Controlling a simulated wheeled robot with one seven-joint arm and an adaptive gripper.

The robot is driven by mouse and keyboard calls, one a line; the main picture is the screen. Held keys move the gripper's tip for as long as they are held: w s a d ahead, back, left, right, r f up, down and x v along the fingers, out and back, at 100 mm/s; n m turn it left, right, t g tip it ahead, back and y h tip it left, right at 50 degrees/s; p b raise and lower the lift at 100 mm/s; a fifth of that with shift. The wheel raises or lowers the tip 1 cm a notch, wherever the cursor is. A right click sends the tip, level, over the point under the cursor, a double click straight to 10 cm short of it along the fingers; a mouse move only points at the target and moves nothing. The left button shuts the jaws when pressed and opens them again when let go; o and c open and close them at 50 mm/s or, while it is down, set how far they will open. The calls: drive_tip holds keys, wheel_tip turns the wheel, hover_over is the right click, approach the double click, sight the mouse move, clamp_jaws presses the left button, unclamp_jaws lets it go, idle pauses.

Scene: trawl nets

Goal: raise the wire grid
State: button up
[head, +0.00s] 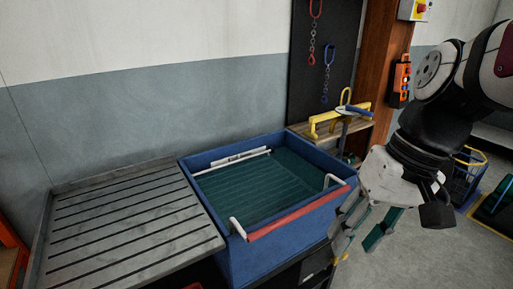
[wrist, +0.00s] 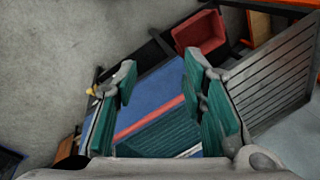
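The wire grid (head: 245,185) lies level inside a deep blue bin (head: 270,262), with thin lines over a dark green surface. A red bar (head: 300,212) with white bent ends runs along the bin's near rim; it seems to be the grid's handle. In the wrist view the grid (wrist: 178,136) and the red bar (wrist: 150,118) show between the fingers. My gripper (head: 355,243), with green finger pads, is to the right of the bin, apart from the bar. In the wrist view my gripper (wrist: 158,68) is open and empty.
A grooved grey draining board (head: 125,225) adjoins the bin on the left. Behind the bin's right corner are a wooden shelf with a yellow handle (head: 325,122) and a dark board with hanging chains (head: 328,60). A red tray (wrist: 200,33) shows in the wrist view.

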drive_tip(key=w+f+g+y+b, duration=0.1)
drive_tip(key=w+f+y+b, duration=0.2)
drive_tip(key=w+f, duration=0.3)
drive_tip(key=m+t+y+b, duration=0.4)
drive_tip(key=t+y+b, duration=0.25)
drive_tip(key=y, duration=0.35)
approach(310, 210)
drive_tip(key=shift+g, duration=0.45)
drive_tip(key=x, duration=0.4)
drive_tip(key=b+x, duration=0.1)
drive_tip(key=x, duration=0.6)
drive_tip(key=shift+w+a, duration=0.3)
drive_tip(key=shift+w, duration=0.1)
drive_tip(key=shift+r, duration=0.1)
clamp_jaws()
